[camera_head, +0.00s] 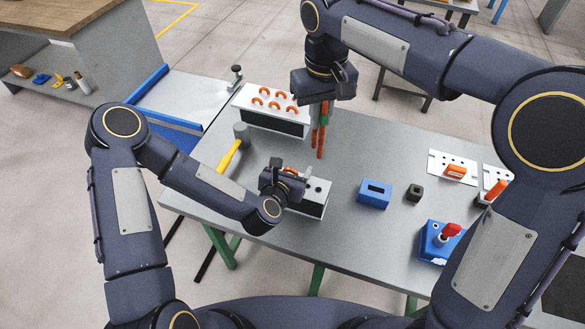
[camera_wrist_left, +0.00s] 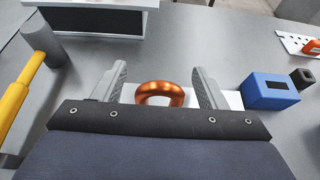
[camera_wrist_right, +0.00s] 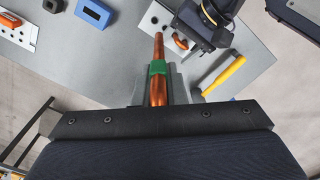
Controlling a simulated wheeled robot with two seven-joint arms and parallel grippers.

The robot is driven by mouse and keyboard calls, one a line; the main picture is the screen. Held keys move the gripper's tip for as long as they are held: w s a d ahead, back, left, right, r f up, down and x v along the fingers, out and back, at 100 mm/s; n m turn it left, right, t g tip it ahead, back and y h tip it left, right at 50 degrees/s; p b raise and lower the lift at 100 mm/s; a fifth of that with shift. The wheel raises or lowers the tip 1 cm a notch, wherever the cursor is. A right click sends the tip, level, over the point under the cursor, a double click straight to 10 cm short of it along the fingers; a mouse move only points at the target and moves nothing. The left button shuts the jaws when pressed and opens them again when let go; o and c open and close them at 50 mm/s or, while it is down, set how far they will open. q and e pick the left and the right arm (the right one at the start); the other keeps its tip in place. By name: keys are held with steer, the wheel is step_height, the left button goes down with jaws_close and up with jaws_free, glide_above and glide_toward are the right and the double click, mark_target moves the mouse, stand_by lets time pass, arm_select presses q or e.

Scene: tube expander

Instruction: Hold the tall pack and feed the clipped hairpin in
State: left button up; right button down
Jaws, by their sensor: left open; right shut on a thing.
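A copper hairpin (camera_head: 321,140) with a green clip (camera_head: 325,114) hangs legs down from my right gripper (camera_head: 326,102), which is shut on it. In the right wrist view the hairpin (camera_wrist_right: 158,48) and its green clip (camera_wrist_right: 157,68) stick out past the fingers. A white-topped pack (camera_head: 317,191) with dark holes stands on the table, partly hidden by my left gripper (camera_head: 292,172). In the left wrist view my left gripper (camera_wrist_left: 158,85) is open, its fingers either side of a copper bend (camera_wrist_left: 160,90) at the white top. The hairpin is apart from the pack.
A larger white-topped block (camera_head: 265,100) with several copper bends stands at the back. A yellow-handled hammer (camera_head: 230,154) lies left of the pack. A blue block (camera_head: 374,194), a dark block (camera_head: 414,192), white plates (camera_head: 452,167) and a blue fixture (camera_head: 436,241) are to the right.

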arm_select(q)
steer(key=c, duration=0.8)
stand_by(0.4)
steer(key=shift+c, duration=1.3)
jaws_close()
